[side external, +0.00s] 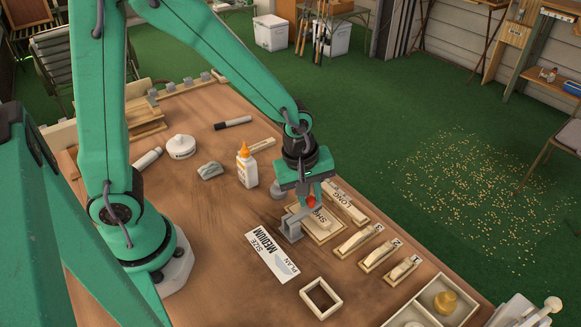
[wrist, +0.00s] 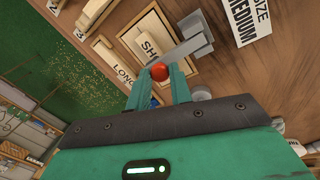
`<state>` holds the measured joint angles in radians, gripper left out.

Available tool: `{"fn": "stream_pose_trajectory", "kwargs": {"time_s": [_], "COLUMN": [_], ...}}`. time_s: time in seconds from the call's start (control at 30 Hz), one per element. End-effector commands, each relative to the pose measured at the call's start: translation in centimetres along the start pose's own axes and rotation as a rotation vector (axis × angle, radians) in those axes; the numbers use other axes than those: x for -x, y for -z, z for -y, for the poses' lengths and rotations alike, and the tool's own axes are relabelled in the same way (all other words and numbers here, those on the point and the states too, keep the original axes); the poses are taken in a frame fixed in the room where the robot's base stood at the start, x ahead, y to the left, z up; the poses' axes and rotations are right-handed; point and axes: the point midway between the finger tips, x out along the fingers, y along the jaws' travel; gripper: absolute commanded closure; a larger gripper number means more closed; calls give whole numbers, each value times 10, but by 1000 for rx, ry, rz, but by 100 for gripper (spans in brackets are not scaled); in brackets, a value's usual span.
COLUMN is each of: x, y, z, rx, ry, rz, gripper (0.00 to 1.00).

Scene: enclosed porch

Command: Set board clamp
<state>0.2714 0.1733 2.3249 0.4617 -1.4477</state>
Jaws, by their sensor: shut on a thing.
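A grey clamp (side external: 291,228) stands at the left edge of a pale board marked SHO… (side external: 326,236), its last letters covered. Its grey arm reaches over the board in the wrist view (wrist: 188,48) and ends in a red ball knob (wrist: 159,71). My gripper (side external: 309,200) is above the board, with its green fingertips (wrist: 160,76) shut on the red knob. A board marked LONG (side external: 345,205) lies just behind. A white card (side external: 272,257) reads PLAN, SIZE MEDIUM. Whether the clamp presses on the board is hard to tell.
Numbered pale blocks 3 (side external: 358,241), 2 (side external: 379,257) and 1 (side external: 403,270) lie to the right. A glue bottle (side external: 247,167) stands behind left. A square frame (side external: 321,298) and divided tray (side external: 416,307) are in front. Bare tabletop lies left of the card.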

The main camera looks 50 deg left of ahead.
Motion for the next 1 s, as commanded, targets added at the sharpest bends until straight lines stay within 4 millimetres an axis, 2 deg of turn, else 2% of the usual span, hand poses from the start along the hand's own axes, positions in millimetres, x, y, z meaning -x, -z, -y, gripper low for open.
{"fn": "stream_pose_trajectory", "kwargs": {"time_s": [0.2, 0.53, 0.57, 0.63, 0.67, 1.0], "x": [5, 5, 5, 5, 5, 6], "y": [-4, -5, -5, -5, -5, -3], "z": [4, 4, 4, 4, 4, 4], "rx": [-11, -13, -13, -13, -12, -9], "ry": [-74, -81, -81, -81, -81, -81], "rz": [-7, -7, -7, -7, -7, -8], "gripper": [100, 100, 73, 60, 57, 57]}}
